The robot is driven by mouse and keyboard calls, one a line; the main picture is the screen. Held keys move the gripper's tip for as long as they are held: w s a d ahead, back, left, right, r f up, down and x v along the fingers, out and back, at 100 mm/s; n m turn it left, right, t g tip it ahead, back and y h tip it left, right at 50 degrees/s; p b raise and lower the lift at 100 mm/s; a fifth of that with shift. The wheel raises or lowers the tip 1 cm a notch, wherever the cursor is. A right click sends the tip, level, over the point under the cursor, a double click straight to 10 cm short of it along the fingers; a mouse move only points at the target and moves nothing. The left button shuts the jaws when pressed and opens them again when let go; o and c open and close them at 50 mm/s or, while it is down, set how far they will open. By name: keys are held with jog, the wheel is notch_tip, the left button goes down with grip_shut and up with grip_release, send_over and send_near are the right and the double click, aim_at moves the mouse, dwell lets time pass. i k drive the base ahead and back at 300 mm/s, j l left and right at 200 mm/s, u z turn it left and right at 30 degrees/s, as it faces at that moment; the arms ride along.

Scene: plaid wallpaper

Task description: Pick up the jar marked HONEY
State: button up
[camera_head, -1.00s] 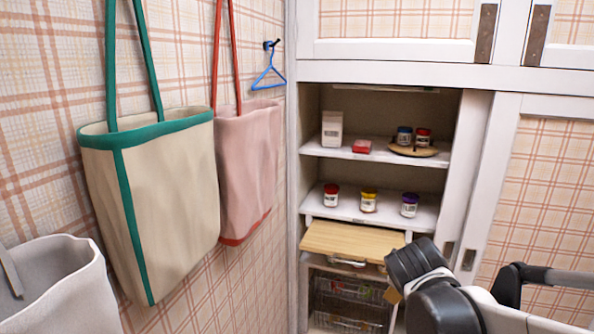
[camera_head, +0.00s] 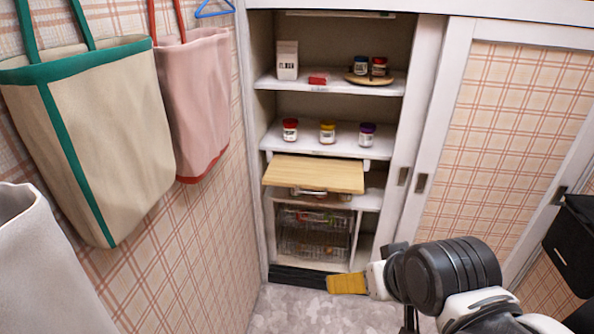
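Several small jars stand in the open cabinet. On the middle shelf are a red-lidded jar (camera_head: 290,131), a yellow-lidded jar (camera_head: 327,133) and a purple-lidded jar (camera_head: 367,136), spaced apart. On the upper shelf, a dark-blue-lidded jar (camera_head: 361,67) and another red-lidded jar (camera_head: 379,68) stand on a round wooden board (camera_head: 370,81). Their labels are too small to read, so I cannot tell which is marked HONEY. My arm reaches in from the lower right, low and in front of the cabinet, well below the jars.
A white box (camera_head: 287,60) and a red packet (camera_head: 318,79) share the upper shelf. A wooden board (camera_head: 315,174) juts out below the middle shelf, above a wire basket (camera_head: 310,232). Bags hang at left, including a beige bag (camera_head: 110,130). Grey floor (camera_head: 300,310) shows in front.

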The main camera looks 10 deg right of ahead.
aim_at(328, 126)
jog(key=i+l+z, duration=0.15)
jog(key=i+z, duration=0.55)
jog(key=i, duration=0.15)
jog(key=i+j+z, duration=0.15)
jog(key=i+z, duration=0.2)
jog(key=i, duration=0.1)
